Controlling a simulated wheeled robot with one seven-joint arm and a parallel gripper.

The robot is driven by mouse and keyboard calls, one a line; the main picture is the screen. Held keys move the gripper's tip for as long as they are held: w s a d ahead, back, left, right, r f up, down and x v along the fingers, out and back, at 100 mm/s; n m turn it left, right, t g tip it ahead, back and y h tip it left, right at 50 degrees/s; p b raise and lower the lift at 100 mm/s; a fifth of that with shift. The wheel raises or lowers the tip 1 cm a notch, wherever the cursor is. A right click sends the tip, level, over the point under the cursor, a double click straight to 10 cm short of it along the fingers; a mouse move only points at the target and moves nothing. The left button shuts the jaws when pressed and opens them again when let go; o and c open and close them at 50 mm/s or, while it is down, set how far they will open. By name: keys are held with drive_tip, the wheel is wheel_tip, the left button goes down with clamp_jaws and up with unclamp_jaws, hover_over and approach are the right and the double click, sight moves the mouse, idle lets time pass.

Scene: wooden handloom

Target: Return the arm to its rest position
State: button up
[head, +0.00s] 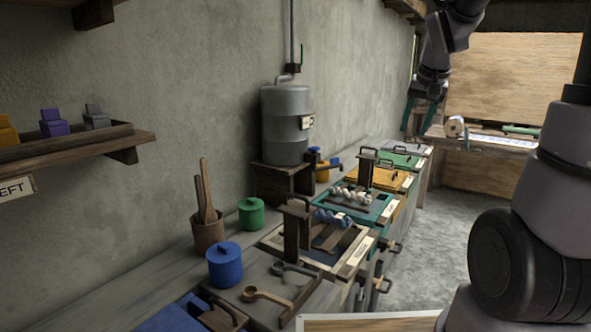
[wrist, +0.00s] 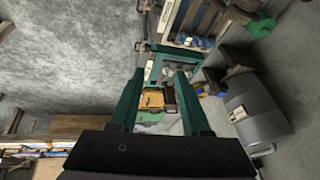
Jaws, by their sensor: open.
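My gripper (head: 420,112) hangs from my arm in the upper right of the head view, above the far end of the counter. Its two green fingers point down and stand apart, with nothing visible between them. In the wrist view my gripper (wrist: 160,92) is open, with the counter and its trays seen beyond the fingers. My arm comes down from the top of the head view, and it touches nothing that I can see.
A long counter (head: 130,285) along the wall bears several handled trays, a blue pot (head: 224,265) and a green pot (head: 251,214). A grey tank (head: 286,125) stands behind. A wall shelf (head: 75,144) is at left. The floor (head: 450,225) right of the counter is clear.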

drive_tip(key=s+a+r+t+y, duration=0.1)
drive_tip(key=s+a+r, duration=0.1)
drive_tip(key=s, duration=0.7)
drive_tip(key=s+a+r+t+y, duration=0.1)
drive_tip(key=s+a+r, duration=0.2)
drive_tip(key=s, duration=0.7)
drive_tip(key=shift+a+r+n, duration=0.2)
drive_tip(key=shift+r+n, duration=0.1)
drive_tip(key=shift+r, duration=0.35)
drive_tip(key=shift+w, duration=0.1)
idle(1.3)
